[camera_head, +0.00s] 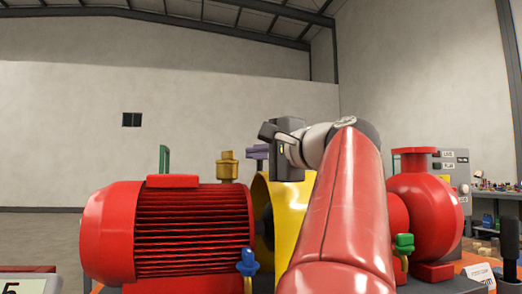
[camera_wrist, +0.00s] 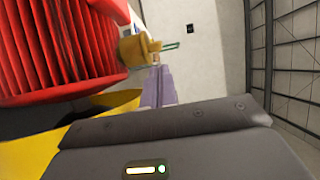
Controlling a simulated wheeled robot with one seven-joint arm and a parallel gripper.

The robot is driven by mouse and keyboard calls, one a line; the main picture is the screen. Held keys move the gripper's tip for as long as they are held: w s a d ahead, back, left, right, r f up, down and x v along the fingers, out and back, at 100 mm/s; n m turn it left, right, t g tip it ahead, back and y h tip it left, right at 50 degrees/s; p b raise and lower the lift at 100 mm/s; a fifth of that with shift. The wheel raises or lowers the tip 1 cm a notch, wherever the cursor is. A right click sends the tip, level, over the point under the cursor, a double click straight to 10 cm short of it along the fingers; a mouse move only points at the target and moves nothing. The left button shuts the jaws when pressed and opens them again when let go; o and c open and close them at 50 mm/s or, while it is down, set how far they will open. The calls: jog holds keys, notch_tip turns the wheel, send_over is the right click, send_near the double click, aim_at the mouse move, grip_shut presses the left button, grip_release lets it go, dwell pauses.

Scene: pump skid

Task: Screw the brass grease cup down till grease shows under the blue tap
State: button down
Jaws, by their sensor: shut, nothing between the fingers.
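The brass grease cup (camera_head: 227,167) stands upright at the right end of the red motor's top. It also shows in the wrist view (camera_wrist: 135,49), lying sideways in the picture beside the red ribs. My gripper (camera_head: 249,152) is to the right of the cup, with its purple fingers shut and empty. In the wrist view the fingertips (camera_wrist: 157,69) appear close to the cup; I cannot tell whether they touch it. The blue tap (camera_head: 248,262) is low in front of the motor's right end. Its underside is near the picture's bottom edge, and I cannot make out grease there.
The ribbed red motor (camera_head: 190,232) fills the left. A yellow guard (camera_head: 292,212) stands beside it, partly behind my arm. A red pump (camera_head: 428,215) and a green tap (camera_head: 404,242) are at right. A green upright (camera_head: 164,158) rises behind the motor. Above is clear.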

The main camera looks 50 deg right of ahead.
aim_at(227, 164)
jog(key=shift+w+d, duration=0.1)
jog(key=shift+w, duration=1.25)
